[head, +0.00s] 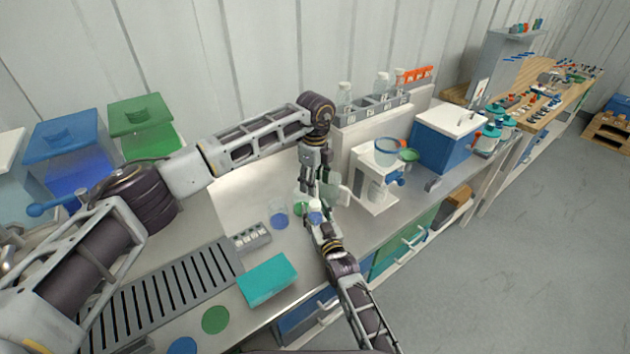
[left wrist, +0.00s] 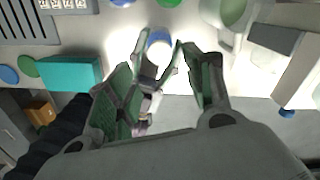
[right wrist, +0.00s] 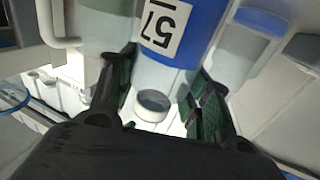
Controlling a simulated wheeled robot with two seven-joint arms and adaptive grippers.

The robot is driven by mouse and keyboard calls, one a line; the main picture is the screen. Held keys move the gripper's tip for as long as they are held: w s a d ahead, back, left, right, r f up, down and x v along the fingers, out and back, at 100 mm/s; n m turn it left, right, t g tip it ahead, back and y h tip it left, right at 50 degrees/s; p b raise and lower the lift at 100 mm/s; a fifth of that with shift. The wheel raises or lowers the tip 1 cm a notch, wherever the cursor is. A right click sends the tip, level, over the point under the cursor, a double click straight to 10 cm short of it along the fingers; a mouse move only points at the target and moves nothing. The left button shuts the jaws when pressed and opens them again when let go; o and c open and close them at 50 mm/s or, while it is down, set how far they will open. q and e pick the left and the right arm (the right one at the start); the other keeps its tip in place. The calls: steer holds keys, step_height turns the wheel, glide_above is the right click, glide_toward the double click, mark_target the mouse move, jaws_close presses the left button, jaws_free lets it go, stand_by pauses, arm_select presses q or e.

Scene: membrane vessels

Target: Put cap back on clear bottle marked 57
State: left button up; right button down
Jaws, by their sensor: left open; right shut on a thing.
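The clear bottle marked 57 (right wrist: 158,60) has blue in its lower part. It appears upside down in the right wrist view, where a pale round rim (right wrist: 152,105) shows at its neck. My right gripper (right wrist: 150,90) is shut on this bottle. In the head view the bottle (head: 315,217) is at the bench's front part, under my left gripper (head: 312,190). I cannot make out a separate cap.
A blue clear vessel (head: 279,215) and a green one (head: 299,208) stand close by. A white dispenser (head: 376,178) is to the right. A teal block (head: 267,279), a grey rack (head: 250,236) and a slotted drain (head: 165,295) lie to the left.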

mark_target(315, 203)
arm_select(q)
steer(key=shift+n, duration=0.4)
steer(key=shift+f, duration=0.1)
steer(key=shift+f, duration=3.9)
steer(key=c, duration=1.1)
steer(key=shift+m, duration=3.5)
steer(key=o, duration=1.1)
steer(key=shift+o, duration=0.2)
